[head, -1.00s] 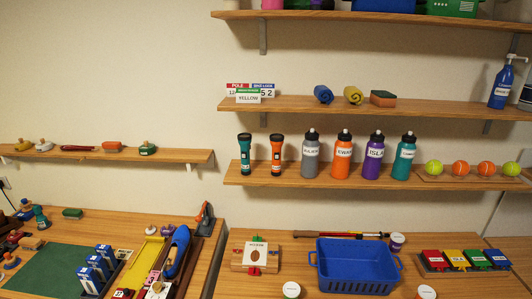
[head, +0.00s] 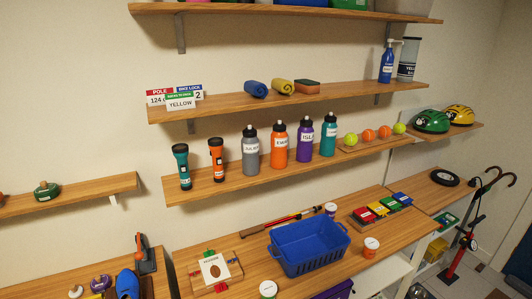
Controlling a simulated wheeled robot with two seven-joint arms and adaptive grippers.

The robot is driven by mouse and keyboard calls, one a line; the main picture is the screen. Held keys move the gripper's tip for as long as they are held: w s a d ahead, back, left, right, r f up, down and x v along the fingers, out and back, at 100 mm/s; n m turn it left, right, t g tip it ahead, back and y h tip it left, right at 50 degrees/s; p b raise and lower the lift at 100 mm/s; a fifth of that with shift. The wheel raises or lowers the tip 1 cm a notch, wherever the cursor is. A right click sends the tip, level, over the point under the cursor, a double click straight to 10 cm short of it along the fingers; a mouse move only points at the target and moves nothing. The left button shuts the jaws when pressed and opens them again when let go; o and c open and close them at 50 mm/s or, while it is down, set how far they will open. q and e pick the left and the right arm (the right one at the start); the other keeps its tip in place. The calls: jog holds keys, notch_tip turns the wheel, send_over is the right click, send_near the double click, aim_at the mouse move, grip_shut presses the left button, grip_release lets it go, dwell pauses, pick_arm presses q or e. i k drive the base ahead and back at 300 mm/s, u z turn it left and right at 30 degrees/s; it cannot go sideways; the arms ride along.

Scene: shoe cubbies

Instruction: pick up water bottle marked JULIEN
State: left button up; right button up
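A grey water bottle (head: 250,150) with a black cap stands upright on the lower wall shelf (head: 215,190). Its white label is small and blurred but looks like JULIEN. To its right stand an orange bottle (head: 279,146) that seems to read EWAN, a purple bottle (head: 305,142) that seems to read ISLA, and a teal bottle (head: 328,137) whose label I cannot read. Neither of my grippers is in view.
A teal flashlight (head: 181,166) and an orange flashlight (head: 217,159) stand left of the grey bottle. Several balls (head: 368,135) sit to the right. Another shelf (head: 220,102) hangs above. Below, a blue basket (head: 308,247) stands on the counter.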

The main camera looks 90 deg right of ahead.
aim_at(250, 142)
jog(key=z, duration=0.9)
jog(key=i, duration=0.85)
jog(key=z, duration=0.9)
